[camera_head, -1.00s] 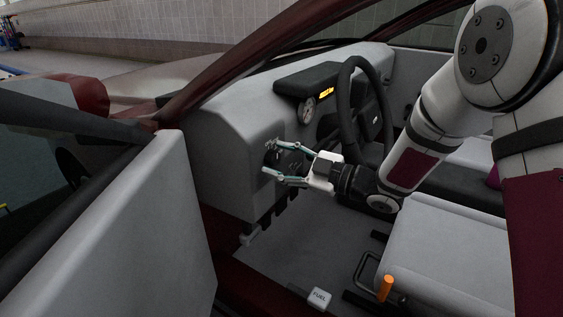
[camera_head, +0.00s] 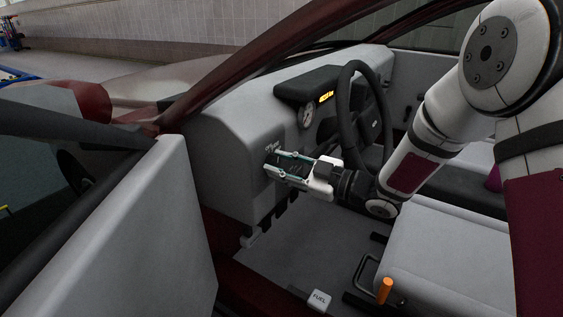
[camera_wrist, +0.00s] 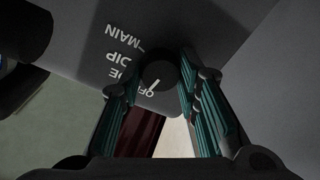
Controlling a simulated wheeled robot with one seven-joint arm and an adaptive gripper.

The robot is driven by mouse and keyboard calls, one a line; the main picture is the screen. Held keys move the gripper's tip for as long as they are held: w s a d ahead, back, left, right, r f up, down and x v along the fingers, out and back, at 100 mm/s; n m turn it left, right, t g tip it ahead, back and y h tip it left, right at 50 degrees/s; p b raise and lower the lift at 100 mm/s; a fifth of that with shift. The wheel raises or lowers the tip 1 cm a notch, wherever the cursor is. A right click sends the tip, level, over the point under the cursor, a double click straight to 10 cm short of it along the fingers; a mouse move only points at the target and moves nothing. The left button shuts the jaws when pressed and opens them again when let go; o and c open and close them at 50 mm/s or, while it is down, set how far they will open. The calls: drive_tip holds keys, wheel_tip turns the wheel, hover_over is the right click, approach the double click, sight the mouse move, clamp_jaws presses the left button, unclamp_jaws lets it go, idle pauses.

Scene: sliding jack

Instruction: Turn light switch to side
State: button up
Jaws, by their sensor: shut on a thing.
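The light switch (camera_wrist: 160,68) is a round dark knob on a dark label plate in the wrist view. The white lettering beside it shows OFF, a partly covered word ending in DE, DIP and MAIN. The white pointer line on the knob points at the OFF label. My gripper (camera_head: 270,160) reaches the dashboard left of the steering wheel and is shut on the knob. Its teal-padded fingers stand on either side of the knob in the wrist view. The fingers mostly hide the knob in the head view.
The open car door (camera_head: 150,225) stands at the left. A seat (camera_head: 455,250), an orange-handled lever (camera_head: 385,290) and a FUEL lever (camera_head: 319,299) are lower right.

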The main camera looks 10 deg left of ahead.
drive_tip(key=shift+m+p, duration=1.45)
drive_tip(key=shift+m, duration=1.15)
drive_tip(key=shift+f, duration=0.1)
drive_tip(key=o, duration=1.2)
drive_tip(key=shift+c, duration=0.2)
drive_tip(key=v, duration=1.2)
drive_tip(key=shift+s+f, duration=0.1)
drive_tip(key=shift+f, duration=0.05)
